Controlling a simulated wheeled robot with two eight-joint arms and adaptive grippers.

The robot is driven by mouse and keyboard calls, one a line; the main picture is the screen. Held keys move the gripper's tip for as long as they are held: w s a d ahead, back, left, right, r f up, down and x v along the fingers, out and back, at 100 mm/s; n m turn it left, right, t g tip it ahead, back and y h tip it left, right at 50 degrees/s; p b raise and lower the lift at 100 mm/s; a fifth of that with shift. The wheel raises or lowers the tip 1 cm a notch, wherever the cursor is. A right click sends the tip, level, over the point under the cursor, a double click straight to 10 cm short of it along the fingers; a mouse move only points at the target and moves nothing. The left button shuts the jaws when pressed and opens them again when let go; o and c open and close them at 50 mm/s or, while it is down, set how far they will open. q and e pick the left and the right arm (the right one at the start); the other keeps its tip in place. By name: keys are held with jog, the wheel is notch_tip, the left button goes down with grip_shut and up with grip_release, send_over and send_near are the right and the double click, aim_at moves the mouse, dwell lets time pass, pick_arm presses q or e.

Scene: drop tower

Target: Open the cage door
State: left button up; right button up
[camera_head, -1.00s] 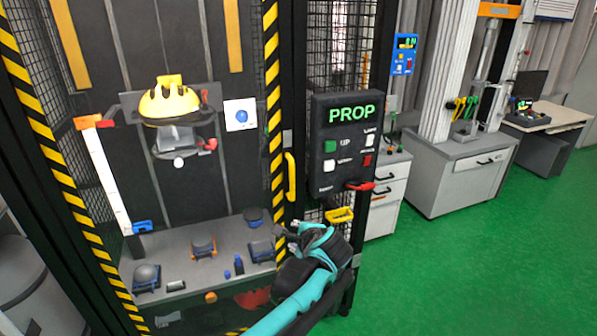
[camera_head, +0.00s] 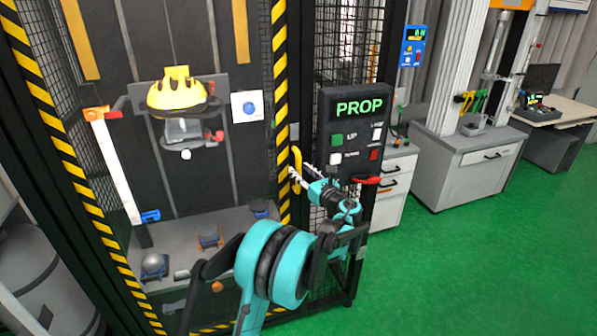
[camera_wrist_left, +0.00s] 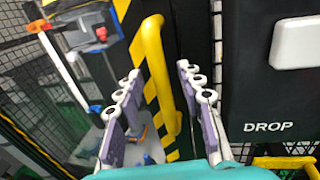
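The cage door is a dark panel edged by yellow-and-black striped posts (camera_head: 280,110), and it looks closed. Its yellow bar handle (camera_head: 296,159) stands upright at the door's right side. My left gripper (camera_head: 300,178) is at the lower part of this handle. In the left wrist view the handle (camera_wrist_left: 154,55) runs between the two spread fingers of the left gripper (camera_wrist_left: 160,72). The fingers are open, with a gap visible on the handle's right. I cannot tell how deep the handle sits between them. My right gripper is not in view.
A black control box (camera_head: 355,130) with a PROP display and buttons is just right of the handle; a red lever (camera_head: 367,180) sticks out below. Inside the cage are a yellow helmet (camera_head: 178,95) and several small items. Green floor (camera_head: 480,250) is clear at right.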

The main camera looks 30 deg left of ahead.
pick_arm(q)
jog(key=shift+x, duration=1.15)
grip_shut()
jog(key=shift+d, duration=0.15)
